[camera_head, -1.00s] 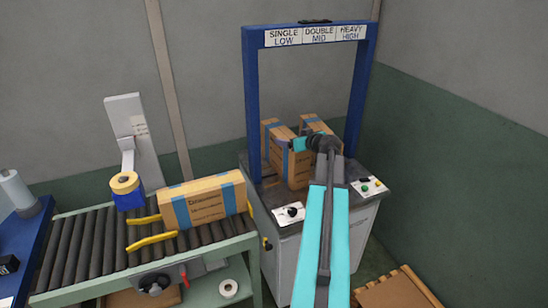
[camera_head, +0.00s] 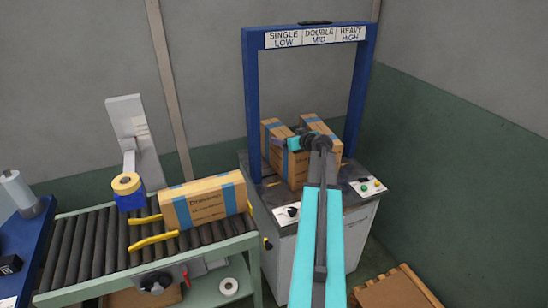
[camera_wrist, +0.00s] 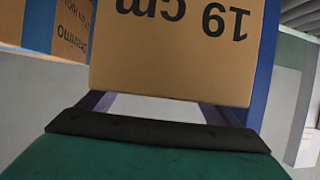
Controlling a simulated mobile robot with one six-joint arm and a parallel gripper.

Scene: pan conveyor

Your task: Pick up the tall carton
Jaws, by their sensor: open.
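Brown cartons with blue straps stand close together on the machine top under the blue frame: a left carton (camera_head: 273,133) and a right carton (camera_head: 325,129). I cannot tell for certain which is the tall carton. My gripper (camera_head: 283,142) is at the left part of this group, partly hidden by my arm. In the wrist view, a carton face marked "19 cm" (camera_wrist: 185,60), upside down, is straight ahead of my gripper (camera_wrist: 160,103). The open fingers reach toward its edge; whether they straddle it is hidden. Another printed carton (camera_wrist: 70,30) shows at left.
A strapped carton (camera_head: 205,200) stands on the roller conveyor (camera_head: 90,245) beside yellow guides. The blue frame (camera_head: 250,100) rises around the cartons. The machine's control panels (camera_head: 368,187) are at the front. A wooden pallet (camera_head: 395,290) lies at lower right.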

